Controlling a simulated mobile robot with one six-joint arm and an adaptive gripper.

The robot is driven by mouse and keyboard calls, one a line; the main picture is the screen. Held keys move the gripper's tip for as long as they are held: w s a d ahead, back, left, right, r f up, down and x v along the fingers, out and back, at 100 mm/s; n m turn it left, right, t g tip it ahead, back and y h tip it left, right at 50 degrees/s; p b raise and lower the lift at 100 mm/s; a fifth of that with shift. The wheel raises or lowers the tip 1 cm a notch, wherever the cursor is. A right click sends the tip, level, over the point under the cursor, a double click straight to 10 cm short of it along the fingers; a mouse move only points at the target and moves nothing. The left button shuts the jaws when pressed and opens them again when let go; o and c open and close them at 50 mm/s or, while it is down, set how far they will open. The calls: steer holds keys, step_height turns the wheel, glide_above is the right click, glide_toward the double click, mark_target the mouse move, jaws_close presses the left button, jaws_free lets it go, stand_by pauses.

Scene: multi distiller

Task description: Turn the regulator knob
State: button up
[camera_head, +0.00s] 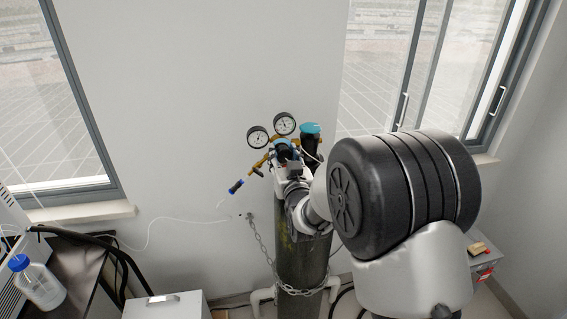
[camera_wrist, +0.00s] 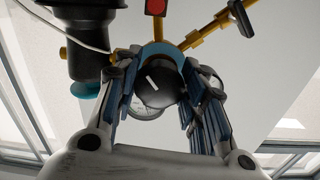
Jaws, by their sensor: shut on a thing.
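The regulator knob (camera_wrist: 157,88) is round and dark with a white line on its face, in the middle of the wrist view. My gripper (camera_wrist: 160,74) is shut on it, one blue-padded finger on each side. The white line slants across the knob. A blue ring on the regulator (camera_wrist: 160,50) shows behind it. In the head view my gripper (camera_head: 284,160) is at the regulator, below two round gauges (camera_head: 284,124), and hides most of the knob. The regulator sits above a dark gas cylinder (camera_head: 300,255).
A black valve piece with a teal cap (camera_head: 310,128) stands close to the right of the regulator. A chain (camera_head: 262,245) crosses the cylinder. A bottle (camera_head: 40,285) stands at the lower left.

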steer(key=shift+m+b, duration=0.4)
steer(key=shift+b, duration=0.1)
steer(key=o, duration=1.1)
steer(key=v, duration=1.2)
steer(key=shift+d, duration=0.1)
